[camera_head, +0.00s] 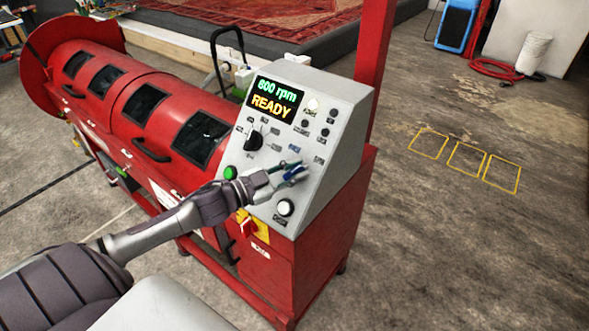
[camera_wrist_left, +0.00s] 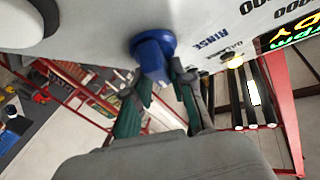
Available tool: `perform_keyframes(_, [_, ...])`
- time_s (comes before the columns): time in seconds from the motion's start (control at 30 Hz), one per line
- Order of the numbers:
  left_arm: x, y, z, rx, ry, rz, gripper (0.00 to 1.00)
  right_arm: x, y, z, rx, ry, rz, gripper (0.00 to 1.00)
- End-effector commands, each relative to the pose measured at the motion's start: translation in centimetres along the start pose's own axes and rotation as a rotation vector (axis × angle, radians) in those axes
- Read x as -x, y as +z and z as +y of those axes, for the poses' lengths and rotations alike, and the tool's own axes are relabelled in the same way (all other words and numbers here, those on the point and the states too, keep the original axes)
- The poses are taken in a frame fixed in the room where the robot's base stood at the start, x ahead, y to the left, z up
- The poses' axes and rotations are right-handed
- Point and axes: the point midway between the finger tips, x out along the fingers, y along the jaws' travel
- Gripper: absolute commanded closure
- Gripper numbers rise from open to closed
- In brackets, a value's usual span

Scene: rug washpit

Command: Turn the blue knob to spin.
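The blue knob (camera_wrist_left: 153,58) sits on the grey sloped control panel (camera_head: 335,95) of the red machine. In the left wrist view it stands out from the panel beside the word RINSE. My left gripper (camera_wrist_left: 162,72) has its two fingers drawn in on either side of the knob's grip, seemingly touching it. In the head view the left gripper (camera_head: 287,172) is at the panel's lower middle and mostly hides the knob. The display (camera_head: 274,97) reads READY, with an rpm figure above it. My right gripper is in neither view.
A black knob (camera_head: 254,140), a green button (camera_head: 230,172) and a white button (camera_head: 286,207) surround the gripper on the panel. A red switch (camera_head: 248,227) on a yellow plate is below. The red drum (camera_head: 140,95) extends left. Open concrete floor lies right.

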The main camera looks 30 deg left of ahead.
Motion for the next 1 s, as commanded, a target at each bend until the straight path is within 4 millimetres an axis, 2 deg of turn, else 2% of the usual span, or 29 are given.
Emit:
perform_keyframes(0.03, [0.2, 0.9, 0.2, 0.006, -0.002, -0.020, 0.65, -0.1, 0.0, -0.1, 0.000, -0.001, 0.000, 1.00])
perform_keyframes(0.1, [0.2, 0.9, 0.2, 0.007, -0.002, -0.020, 0.58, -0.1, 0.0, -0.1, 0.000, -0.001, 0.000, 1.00])
perform_keyframes(0.57, [0.3, 0.4, 0.0, 0.005, -0.003, -0.009, 0.58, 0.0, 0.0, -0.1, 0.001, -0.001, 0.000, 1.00])
perform_keyframes(0.77, [2.6, 0.5, 0.1, 0.008, -0.001, -0.011, 0.58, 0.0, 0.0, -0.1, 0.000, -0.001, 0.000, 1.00])
perform_keyframes(1.0, [7.0, 0.6, 0.1, 0.009, -0.002, -0.014, 0.58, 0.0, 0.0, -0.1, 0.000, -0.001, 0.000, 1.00])
